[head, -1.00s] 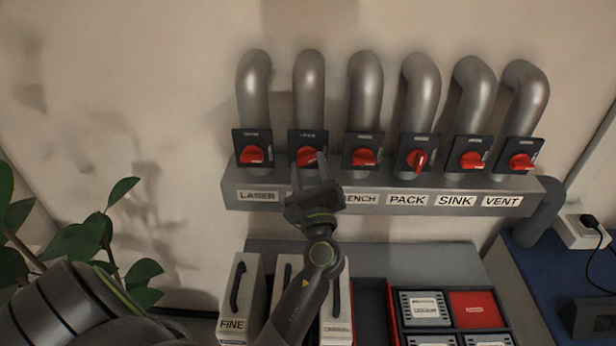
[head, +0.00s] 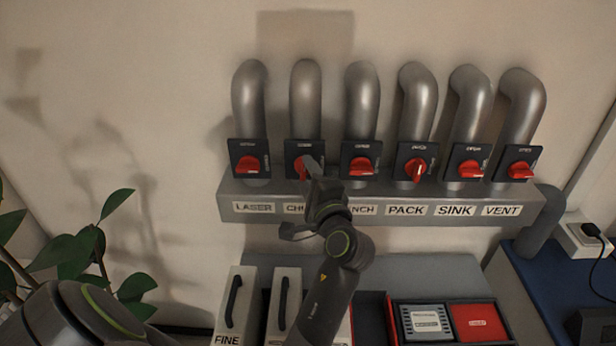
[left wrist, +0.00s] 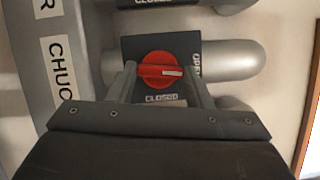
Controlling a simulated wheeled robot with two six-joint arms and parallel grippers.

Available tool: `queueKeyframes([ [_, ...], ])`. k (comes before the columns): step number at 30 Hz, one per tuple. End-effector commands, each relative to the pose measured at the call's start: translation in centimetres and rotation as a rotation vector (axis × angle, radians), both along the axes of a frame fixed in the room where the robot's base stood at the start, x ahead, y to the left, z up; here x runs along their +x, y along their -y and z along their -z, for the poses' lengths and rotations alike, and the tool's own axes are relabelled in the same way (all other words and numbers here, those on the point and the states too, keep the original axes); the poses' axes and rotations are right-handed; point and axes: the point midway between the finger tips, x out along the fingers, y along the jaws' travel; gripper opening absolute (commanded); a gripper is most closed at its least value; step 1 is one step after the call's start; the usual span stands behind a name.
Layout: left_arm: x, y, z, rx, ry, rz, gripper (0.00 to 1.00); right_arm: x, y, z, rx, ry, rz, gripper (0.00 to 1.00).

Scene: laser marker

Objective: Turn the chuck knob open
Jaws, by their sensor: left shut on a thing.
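The chuck knob is a red rotary handle (head: 301,167) on a dark plate above the partly covered CHUCK label, second from left in the head view. In the left wrist view the red knob (left wrist: 168,72) sits between the two fingers, its white mark pointing right toward the word OPEN. The word CLOSED is below it. My left gripper (head: 312,173) is shut on this knob, its fingers reaching up to the plate; it also shows in the left wrist view (left wrist: 162,88). It hides part of the knob and label in the head view. My right gripper is not in view.
Similar red knobs stand along the grey rail (head: 380,208), including the LASER knob (head: 249,165) and BENCH knob (head: 361,166) on either side. The PACK knob (head: 418,170) is upright. Below are upright cases (head: 236,300) and a tray with a red box (head: 474,321). A plant is at left.

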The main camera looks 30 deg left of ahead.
Motion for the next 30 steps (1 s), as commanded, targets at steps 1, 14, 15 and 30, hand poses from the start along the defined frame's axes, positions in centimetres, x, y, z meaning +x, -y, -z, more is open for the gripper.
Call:
queueKeyframes([
  [1,0.03,0.02,-0.28,-0.025,0.019,0.001,0.23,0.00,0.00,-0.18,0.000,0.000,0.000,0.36],
  [14,0.03,0.01,-0.35,-0.143,0.093,0.002,0.23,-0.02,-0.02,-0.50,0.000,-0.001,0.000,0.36],
  [15,0.03,0.01,-0.35,-0.146,0.095,0.002,0.23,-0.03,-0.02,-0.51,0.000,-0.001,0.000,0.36],
  [30,0.04,0.02,-0.33,-0.150,0.097,0.002,0.57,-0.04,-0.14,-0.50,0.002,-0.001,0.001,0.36],
])
